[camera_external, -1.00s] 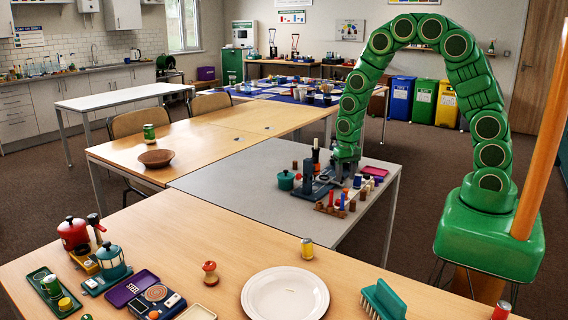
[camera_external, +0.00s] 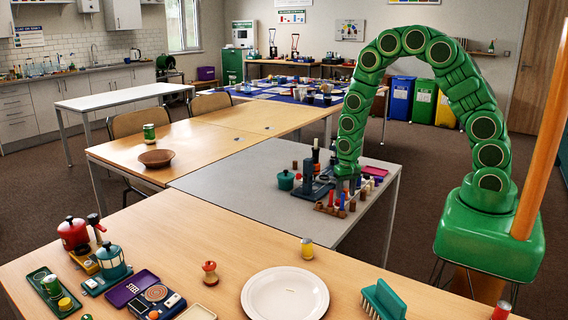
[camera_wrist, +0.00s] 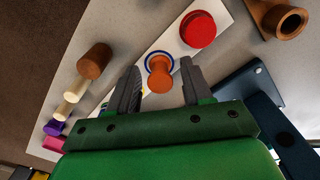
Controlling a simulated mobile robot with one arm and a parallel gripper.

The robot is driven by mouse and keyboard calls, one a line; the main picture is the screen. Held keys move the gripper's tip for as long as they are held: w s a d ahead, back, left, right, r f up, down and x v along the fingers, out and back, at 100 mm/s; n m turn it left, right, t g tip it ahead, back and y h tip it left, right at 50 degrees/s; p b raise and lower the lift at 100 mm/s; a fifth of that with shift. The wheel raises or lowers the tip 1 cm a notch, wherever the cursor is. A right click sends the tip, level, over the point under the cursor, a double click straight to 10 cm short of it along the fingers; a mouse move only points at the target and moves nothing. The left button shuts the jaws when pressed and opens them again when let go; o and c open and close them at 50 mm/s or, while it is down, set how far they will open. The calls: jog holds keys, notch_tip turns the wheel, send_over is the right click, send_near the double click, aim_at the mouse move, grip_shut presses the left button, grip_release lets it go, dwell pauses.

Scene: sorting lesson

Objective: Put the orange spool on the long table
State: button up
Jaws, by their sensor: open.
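In the wrist view the orange spool (camera_wrist: 160,78) stands on a white strip with a blue ring around its foot. My gripper (camera_wrist: 159,66) is open, with one finger on each side of the spool and gaps between. In the external view my gripper (camera_external: 346,184) is low over the grey table (camera_external: 240,185), among small pegs; the spool cannot be made out there. A light wood table (camera_external: 190,235) runs across the foreground, and another wood table (camera_external: 190,150) stands behind on the left. I cannot tell which is the long table.
A red peg (camera_wrist: 198,29) and a brown peg (camera_wrist: 94,60) stand close to the spool. A dark blue stand (camera_wrist: 258,85) is to the right.

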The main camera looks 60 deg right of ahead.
aim_at(345, 189)
jog(key=shift+c, duration=0.5)
grip_shut()
jog(key=shift+r, duration=0.1)
jog(key=shift+a+r, duration=0.1)
jog(key=shift+r, duration=4.85)
